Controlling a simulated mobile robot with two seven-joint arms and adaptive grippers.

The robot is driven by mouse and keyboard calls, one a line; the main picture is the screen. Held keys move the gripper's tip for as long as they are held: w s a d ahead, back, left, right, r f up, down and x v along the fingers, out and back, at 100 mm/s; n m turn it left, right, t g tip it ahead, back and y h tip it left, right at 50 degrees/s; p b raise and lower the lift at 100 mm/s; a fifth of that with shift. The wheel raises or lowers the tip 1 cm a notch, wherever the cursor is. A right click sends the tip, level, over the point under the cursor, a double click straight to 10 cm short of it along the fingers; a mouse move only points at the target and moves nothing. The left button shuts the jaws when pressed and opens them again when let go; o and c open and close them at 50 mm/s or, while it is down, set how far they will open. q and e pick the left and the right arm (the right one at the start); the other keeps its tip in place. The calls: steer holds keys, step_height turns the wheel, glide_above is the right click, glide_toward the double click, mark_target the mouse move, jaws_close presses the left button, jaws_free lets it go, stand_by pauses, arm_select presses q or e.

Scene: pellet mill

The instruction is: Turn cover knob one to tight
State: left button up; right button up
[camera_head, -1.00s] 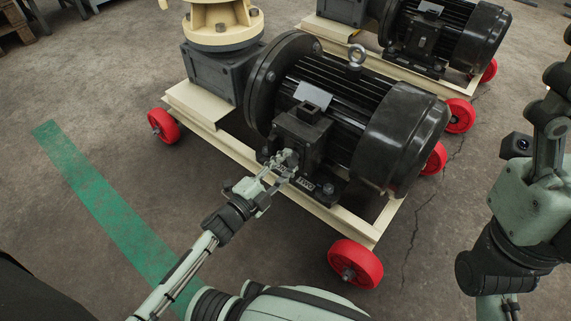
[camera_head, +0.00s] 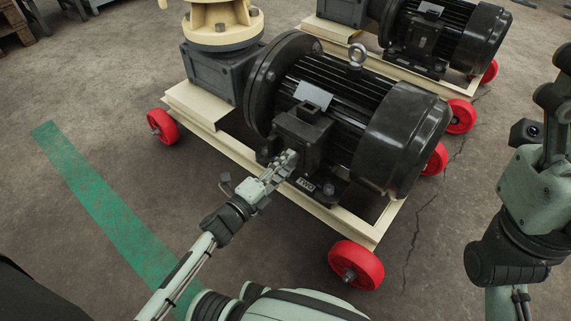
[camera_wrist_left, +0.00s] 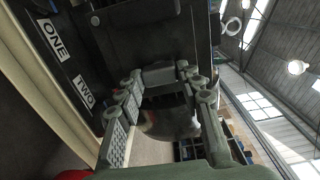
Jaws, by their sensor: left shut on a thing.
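The black terminal box (camera_head: 303,135) sits on the near side of the black motor. My left gripper (camera_head: 287,160) is at the box's lower front edge, shut on a small part there that I take to be cover knob one; the fingers mostly hide it. In the left wrist view the fingertips (camera_wrist_left: 160,76) close near the box face. The white label ONE (camera_wrist_left: 52,40) and label TWO (camera_wrist_left: 84,91) show to their left; TWO also shows in the head view (camera_head: 305,184). My right gripper (camera_head: 553,95) is partly in view at the right edge, its fingertips cut off.
The motor (camera_head: 375,120) stands on a cream frame (camera_head: 345,226) with red wheels (camera_head: 355,265). A second motor (camera_head: 450,40) stands behind. A green line (camera_head: 90,185) crosses the floor at left. The floor around the frame is mostly clear.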

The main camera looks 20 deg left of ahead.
arm_select(q)
steer(key=o, duration=1.2)
steer(key=shift+c, duration=0.2)
steer(key=v, duration=1.2)
